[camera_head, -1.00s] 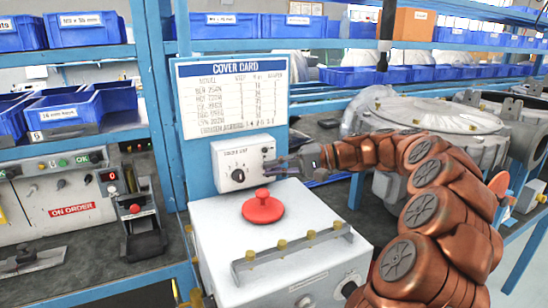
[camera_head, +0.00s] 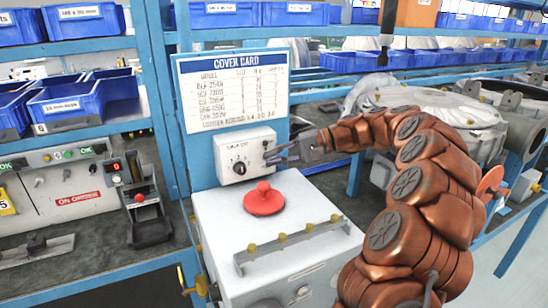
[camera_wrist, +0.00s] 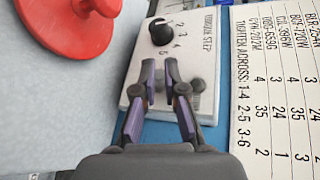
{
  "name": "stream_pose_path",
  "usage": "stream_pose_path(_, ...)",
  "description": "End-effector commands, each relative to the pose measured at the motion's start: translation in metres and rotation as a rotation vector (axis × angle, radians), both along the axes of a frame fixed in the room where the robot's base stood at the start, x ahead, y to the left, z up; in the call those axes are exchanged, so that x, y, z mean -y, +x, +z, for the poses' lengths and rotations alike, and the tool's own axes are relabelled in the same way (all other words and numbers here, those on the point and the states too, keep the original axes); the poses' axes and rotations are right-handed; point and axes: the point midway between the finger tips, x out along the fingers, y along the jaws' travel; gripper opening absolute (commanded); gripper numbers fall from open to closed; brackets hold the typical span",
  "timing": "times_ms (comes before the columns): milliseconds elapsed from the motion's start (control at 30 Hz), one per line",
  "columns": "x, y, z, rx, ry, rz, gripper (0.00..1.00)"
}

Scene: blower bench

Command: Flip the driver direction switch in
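The white control box (camera_head: 228,147) with a black dial knob (camera_head: 239,168) is mounted on the blue post above the white cabinet. In the wrist view the box's face (camera_wrist: 180,20) shows the knob (camera_wrist: 161,33) and step numbers. A small grey lever-like part (camera_wrist: 196,86) shows on the box just right of my right finger; it may be the direction switch, but its setting cannot be read. My gripper (camera_wrist: 160,66) has its two fingertips apart, with a narrow gap and nothing clearly held. In the head view my gripper (camera_head: 272,153) is at the box's right side; contact is unclear.
A red mushroom-shaped knob (camera_head: 264,199) and a metal bar with brass knobs (camera_head: 290,241) sit on the white cabinet (camera_head: 225,222) below. The cover card (camera_head: 236,92) hangs just above the box. A grey blower housing (camera_head: 430,105) stands behind my arm.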

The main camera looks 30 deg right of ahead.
Motion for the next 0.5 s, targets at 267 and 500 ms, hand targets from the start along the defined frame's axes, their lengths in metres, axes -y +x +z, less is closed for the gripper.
stream_pose_path(267,0.0,0.0001,0.0001,0.0,0.0,0.0,0.35)
stream_pose_path(500,0.0002,0.0,0.0002,0.0,0.0,0.0,0.35)
